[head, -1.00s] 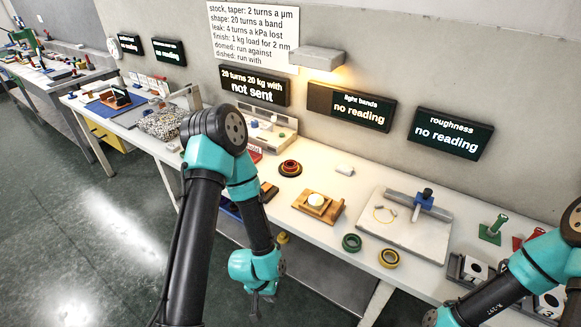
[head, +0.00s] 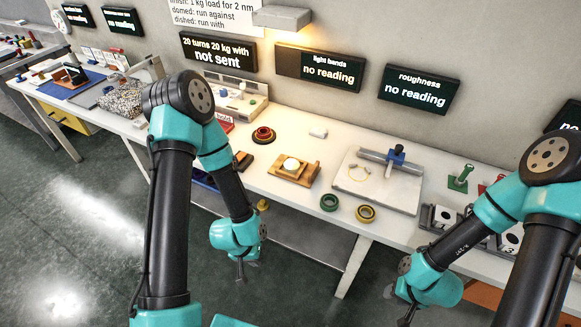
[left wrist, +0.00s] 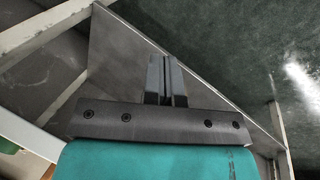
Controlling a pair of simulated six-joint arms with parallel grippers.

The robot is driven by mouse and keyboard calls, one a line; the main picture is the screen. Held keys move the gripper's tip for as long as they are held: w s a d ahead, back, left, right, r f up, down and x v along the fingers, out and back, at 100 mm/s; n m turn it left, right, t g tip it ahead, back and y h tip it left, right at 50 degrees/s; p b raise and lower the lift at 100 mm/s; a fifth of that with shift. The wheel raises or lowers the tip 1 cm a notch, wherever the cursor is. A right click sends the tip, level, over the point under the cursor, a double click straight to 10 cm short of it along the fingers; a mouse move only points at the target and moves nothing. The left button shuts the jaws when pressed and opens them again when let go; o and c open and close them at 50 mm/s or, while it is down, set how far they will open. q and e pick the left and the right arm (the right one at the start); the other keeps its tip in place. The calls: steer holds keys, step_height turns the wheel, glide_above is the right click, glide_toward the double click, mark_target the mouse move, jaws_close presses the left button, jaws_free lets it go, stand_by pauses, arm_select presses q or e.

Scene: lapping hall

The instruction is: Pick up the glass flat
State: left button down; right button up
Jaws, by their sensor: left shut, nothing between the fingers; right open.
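A pale round disc (head: 291,165) sits on a wooden stand (head: 280,175) in the middle of the bench; it may be the glass flat, but I cannot tell for sure. My left gripper (head: 241,272) hangs in front of the bench, below the top's level, apart from the disc. In the left wrist view its fingers (left wrist: 166,80) are together and empty, over a grey panel and the dark floor. My right gripper (head: 398,303) is open, low in front of the bench at the right, touching nothing.
On the bench top (head: 325,145) stand a red and black ring stack (head: 263,136), a green ring (head: 329,202), a yellow ring (head: 365,213) and a grey plate with a blue-topped gauge (head: 395,155). Numbered blocks (head: 443,216) sit right, partly behind my right arm.

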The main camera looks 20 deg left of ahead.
arm_select(q)
steer(key=c, duration=1.8)
jaws_free()
steer(key=o, duration=1.3)
steer(key=shift+o, duration=0.2)
steer(key=shift+w, duration=0.15)
